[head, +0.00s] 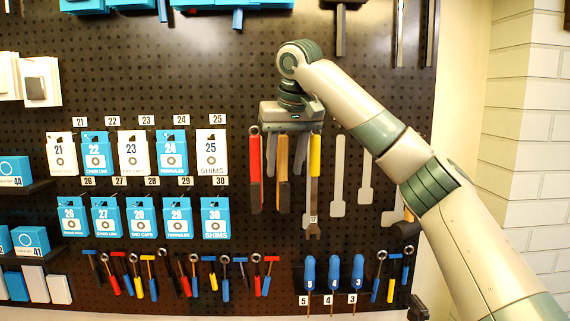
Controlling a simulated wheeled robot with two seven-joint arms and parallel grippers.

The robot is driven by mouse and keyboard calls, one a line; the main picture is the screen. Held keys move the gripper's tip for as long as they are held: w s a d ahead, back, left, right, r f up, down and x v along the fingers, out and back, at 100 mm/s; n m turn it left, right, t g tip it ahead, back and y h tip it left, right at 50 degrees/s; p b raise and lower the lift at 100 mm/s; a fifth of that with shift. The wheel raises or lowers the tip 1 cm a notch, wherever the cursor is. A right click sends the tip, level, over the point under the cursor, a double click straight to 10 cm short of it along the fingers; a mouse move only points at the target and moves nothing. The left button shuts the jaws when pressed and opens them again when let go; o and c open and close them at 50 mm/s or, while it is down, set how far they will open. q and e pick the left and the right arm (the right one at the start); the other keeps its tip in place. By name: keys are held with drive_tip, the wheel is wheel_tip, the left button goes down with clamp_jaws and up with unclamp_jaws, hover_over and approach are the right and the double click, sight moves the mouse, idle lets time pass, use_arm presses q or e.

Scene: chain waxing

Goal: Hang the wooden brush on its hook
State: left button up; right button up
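The wooden brush (283,155) is upright against the pegboard, with an orange-brown handle above a dark lower part. My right gripper (285,157) points down in front of the board, with one dark finger on each side of the handle. The fingers stand apart, and a narrow gap shows between the handle and the right finger. The gripper body hides the top of the handle and the hook. Whether the brush hangs on the hook cannot be seen. My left gripper is not in view.
A red-handled tool (255,160) hangs close on the left, and a yellow-handled wrench (314,185) close on the right. Pale flat tools (338,178) hang further right. Numbered boxes (212,152) fill the left side. Blue screwdrivers (334,272) stand below. My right arm crosses the right side.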

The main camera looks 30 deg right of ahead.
drive_tip(key=shift+v, duration=0.8)
drive_tip(key=b+v, duration=0.1)
drive_tip(key=v, duration=1.4)
drive_tip(key=shift+r+b, duration=0.3)
drive_tip(key=shift+r, duration=0.15)
